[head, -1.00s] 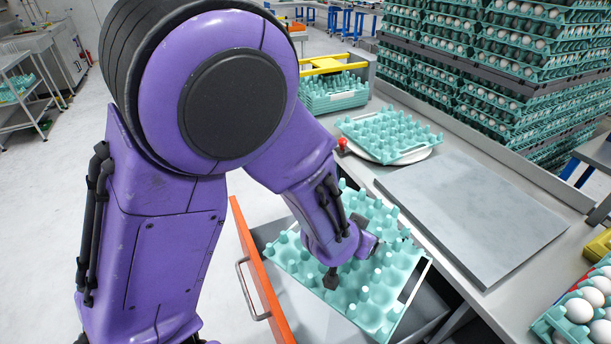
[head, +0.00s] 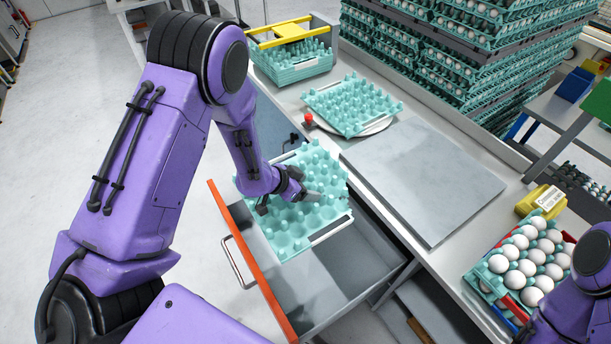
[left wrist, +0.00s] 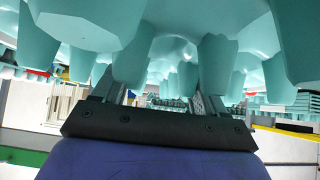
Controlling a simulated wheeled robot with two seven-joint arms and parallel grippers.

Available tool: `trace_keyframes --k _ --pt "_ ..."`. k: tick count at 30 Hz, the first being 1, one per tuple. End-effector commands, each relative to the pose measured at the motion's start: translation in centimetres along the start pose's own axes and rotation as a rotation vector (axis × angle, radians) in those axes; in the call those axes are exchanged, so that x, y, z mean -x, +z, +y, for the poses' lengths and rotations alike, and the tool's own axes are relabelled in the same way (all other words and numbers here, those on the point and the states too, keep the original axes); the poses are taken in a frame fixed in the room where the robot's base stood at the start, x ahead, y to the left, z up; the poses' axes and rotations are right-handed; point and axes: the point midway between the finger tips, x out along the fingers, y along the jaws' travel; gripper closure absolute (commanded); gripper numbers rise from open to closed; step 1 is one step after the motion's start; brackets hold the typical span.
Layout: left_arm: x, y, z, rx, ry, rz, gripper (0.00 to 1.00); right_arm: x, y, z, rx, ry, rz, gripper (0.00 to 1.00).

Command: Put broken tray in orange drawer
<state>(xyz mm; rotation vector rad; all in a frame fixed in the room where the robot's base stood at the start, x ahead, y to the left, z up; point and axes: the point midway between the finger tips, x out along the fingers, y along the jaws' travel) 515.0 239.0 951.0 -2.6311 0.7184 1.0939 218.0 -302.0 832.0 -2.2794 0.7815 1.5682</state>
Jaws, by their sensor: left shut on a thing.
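A teal egg tray (head: 290,226) is held tilted above the back part of the open orange-fronted drawer (head: 305,290). My left gripper (head: 305,192) is shut on this tray. In the left wrist view the tray (left wrist: 190,45) fills the top, with its cups and posts over the fingers of my left gripper (left wrist: 160,95). The drawer's orange front (head: 250,262) has a metal handle, and its grey inside looks empty where it shows. Any break in the tray cannot be made out. My right arm (head: 580,305) shows at the lower right, its gripper out of view.
Another teal tray (head: 352,103) lies on a white round plate on the counter, near a red button (head: 308,121). A grey slab (head: 425,185) lies beside it. A tray of white eggs (head: 482,277) is at right, and stacked trays (head: 290,70) stand behind.

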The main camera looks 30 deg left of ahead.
Motion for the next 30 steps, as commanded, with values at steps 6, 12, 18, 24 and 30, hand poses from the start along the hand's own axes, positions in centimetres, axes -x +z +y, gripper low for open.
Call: trace_keyframes --k 6,12,18,24,30 --pt "-2.9 3.0 0.1 0.000 0.001 -0.003 0.95 -0.1 0.1 0.0 0.000 0.000 0.000 0.75" --pt "-6.1 6.0 0.1 -0.002 0.000 0.000 0.95 -2.4 1.0 -0.2 0.000 0.000 0.001 0.75" --pt "-8.6 8.5 0.1 -0.002 0.000 0.000 0.95 -5.4 2.2 -0.5 0.000 0.000 0.000 0.75" --pt "-11.2 11.0 0.0 -0.002 0.000 0.001 0.95 -8.3 3.4 -0.8 0.000 0.000 0.000 0.75" --pt "-13.7 13.5 0.0 -0.002 0.000 0.000 0.95 -11.3 4.7 -1.0 0.000 0.000 0.000 0.75"
